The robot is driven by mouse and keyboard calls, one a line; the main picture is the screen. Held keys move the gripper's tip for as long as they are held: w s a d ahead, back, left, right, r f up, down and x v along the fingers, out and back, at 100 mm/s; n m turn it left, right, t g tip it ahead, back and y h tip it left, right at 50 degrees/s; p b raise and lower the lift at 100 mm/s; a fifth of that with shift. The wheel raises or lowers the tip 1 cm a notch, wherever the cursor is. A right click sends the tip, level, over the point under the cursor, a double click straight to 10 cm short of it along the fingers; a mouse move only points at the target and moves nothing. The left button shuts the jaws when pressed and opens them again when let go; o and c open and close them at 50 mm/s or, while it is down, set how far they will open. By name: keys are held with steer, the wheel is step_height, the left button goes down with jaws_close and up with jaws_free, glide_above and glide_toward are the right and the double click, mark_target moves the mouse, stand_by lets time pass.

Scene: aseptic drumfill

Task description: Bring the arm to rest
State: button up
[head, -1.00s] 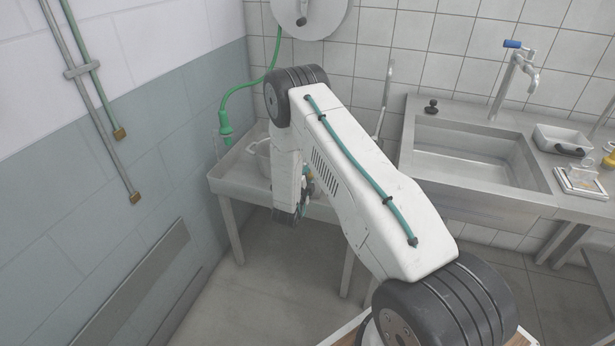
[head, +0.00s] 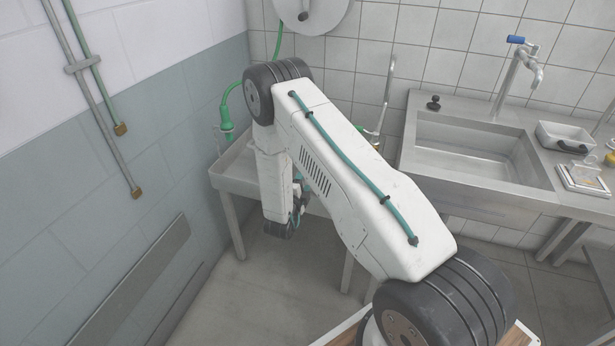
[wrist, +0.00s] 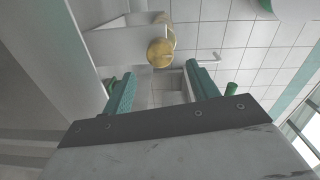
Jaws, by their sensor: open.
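My gripper (wrist: 157,95) shows in the wrist view, with its two green-padded fingers spread apart and nothing between them. A round brass-coloured piece (wrist: 160,53) on a pale body appears beyond the fingers; I cannot tell what it belongs to. In the head view my arm is folded over in front of the wash trough, and its lower end hangs near the trough's front edge. The fingers are mostly hidden there behind my arm.
The trough (head: 233,172) stands in the left corner, with a green hose nozzle (head: 226,118) above it. A steel sink (head: 470,160) with a blue-handled tap (head: 520,68) is to the right. A grey tray (head: 570,138) and a scale (head: 583,178) sit on the counter. Floor in front is clear.

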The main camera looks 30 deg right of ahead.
steer(key=shift+s+a, duration=0.35)
steer(key=shift+a, duration=0.05)
steer(key=shift+w, duration=0.1)
